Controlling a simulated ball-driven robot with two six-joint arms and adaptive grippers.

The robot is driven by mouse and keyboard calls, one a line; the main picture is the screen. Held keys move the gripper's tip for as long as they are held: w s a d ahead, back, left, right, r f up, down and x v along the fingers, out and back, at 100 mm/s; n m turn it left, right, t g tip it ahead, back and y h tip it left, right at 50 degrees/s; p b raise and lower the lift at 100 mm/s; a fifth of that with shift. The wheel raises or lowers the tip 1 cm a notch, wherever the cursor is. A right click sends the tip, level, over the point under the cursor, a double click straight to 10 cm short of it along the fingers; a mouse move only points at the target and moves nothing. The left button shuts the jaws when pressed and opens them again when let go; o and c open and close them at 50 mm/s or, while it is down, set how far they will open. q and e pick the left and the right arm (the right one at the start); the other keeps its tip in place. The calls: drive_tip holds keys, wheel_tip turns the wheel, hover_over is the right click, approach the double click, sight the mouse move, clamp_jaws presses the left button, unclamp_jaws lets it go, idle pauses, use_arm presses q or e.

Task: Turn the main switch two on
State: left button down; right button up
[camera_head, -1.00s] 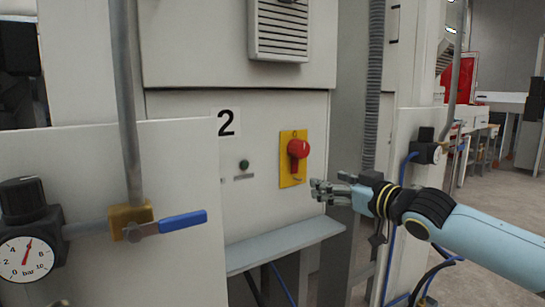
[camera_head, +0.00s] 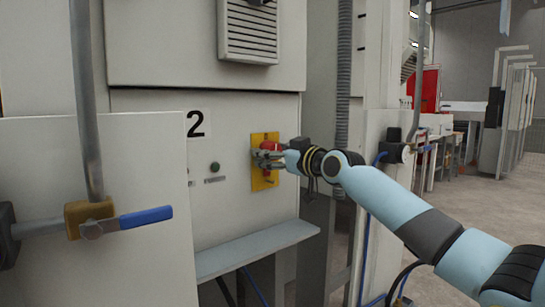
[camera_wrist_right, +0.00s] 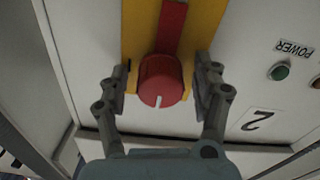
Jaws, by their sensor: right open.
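In the right wrist view my right gripper (camera_wrist_right: 162,85) is open, with one finger on each side of the knob. Whether the fingers touch the knob is unclear. A white mark shows on the knob's face, and a red bar runs from it along the plate. My left gripper is not in view.
A green POWER button (camera_wrist_right: 280,71) sits beside the plate. A grey shelf (camera_head: 255,249) juts out below the panel. A blue-handled valve (camera_head: 145,217) on a pipe stands at the left, and a corrugated hose (camera_head: 343,90) hangs right of the panel.

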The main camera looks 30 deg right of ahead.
drive_tip(key=shift+w, duration=0.1)
drive_tip(key=c, duration=1.2)
drive_tip(key=shift+m, duration=0.4)
drive_tip(key=m+p, duration=0.1)
drive_tip(key=m, duration=0.1)
drive_tip(key=shift+a+r+m+p, duration=0.1)
drive_tip(key=shift+m+p, duration=0.25)
drive_tip(key=shift+m, duration=0.05)
drive_tip(key=m+p, duration=0.2)
drive_tip(key=m, duration=0.3)
drive_tip(key=m+p, duration=0.2)
drive_tip(key=m, duration=0.3)
drive_tip(key=shift+a, duration=0.1)
drive_tip(key=m+p, duration=0.1)
drive_tip(key=m, duration=0.3)
drive_tip(key=shift+o, duration=0.2)
drive_tip(key=shift+m+p, duration=0.3)
